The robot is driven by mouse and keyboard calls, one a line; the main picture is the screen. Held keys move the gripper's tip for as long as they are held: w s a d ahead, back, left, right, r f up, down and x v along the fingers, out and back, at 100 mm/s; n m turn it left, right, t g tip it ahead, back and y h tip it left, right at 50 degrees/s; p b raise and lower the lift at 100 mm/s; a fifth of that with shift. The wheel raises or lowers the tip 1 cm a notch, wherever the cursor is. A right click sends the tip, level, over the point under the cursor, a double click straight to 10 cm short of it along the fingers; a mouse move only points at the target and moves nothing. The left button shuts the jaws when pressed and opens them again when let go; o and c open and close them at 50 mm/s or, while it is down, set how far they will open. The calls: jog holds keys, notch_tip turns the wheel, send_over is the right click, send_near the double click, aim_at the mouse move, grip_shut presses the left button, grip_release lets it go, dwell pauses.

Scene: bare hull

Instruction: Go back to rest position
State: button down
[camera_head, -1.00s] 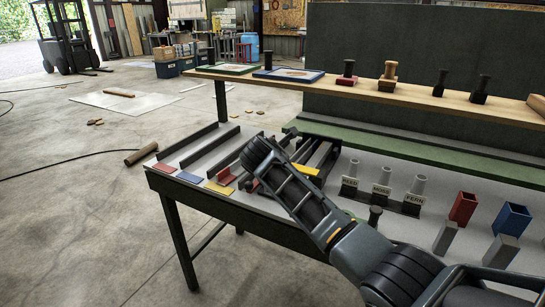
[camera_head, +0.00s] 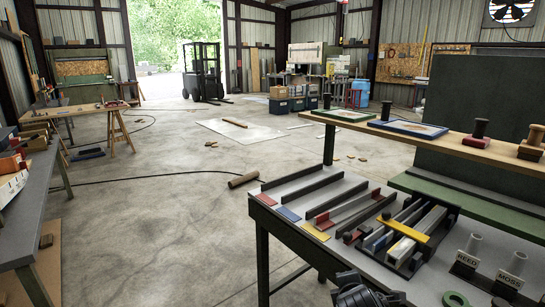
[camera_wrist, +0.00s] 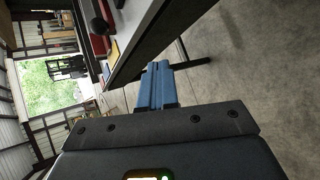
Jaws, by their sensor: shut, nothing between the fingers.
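My gripper (camera_wrist: 157,72) shows in the wrist view with its two blue fingers together and nothing between them. It is beside the dark edge of the workbench (camera_wrist: 150,40), with the floor behind it; whether it touches the edge I cannot tell. In the head view only a dark piece of my arm shows at the bottom edge, in front of the workbench (camera_head: 280,222), and the fingers are out of view.
The bench holds channel rails (camera_head: 318,190), a yellow-barred fixture (camera_head: 402,230), and REED (camera_head: 466,260) and MOSS (camera_head: 510,278) holders. A raised shelf (camera_head: 440,142) runs behind. Open concrete floor (camera_head: 150,230) lies left, with a brown roll (camera_head: 243,180). Another bench (camera_head: 30,215) stands far left.

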jog(key=s+a+f+m+t+y, duration=0.1)
jog(key=s+a+f+m, duration=0.15)
jog(key=s, duration=0.65)
jog(key=s+a+f+m+y, duration=0.15)
jog(key=s+m, duration=0.25)
jog(key=s, duration=0.5)
jog(key=s+a+f+m+t+y, duration=0.1)
jog(key=s+f+m, duration=0.15)
jog(key=s, duration=0.75)
jog(key=s+d+r+m+t, duration=0.1)
jog(key=s+d+r+m, duration=0.2)
jog(key=s+r, duration=0.6)
jog(key=s+d+r+m+t, duration=0.1)
jog(key=s+d+r+m, duration=0.3)
jog(key=s, duration=1.2)
notch_tip(320, 180, up, 6)
jog(key=m+h, duration=0.1)
jog(key=m, duration=0.2)
jog(key=shift+s+d, duration=0.15)
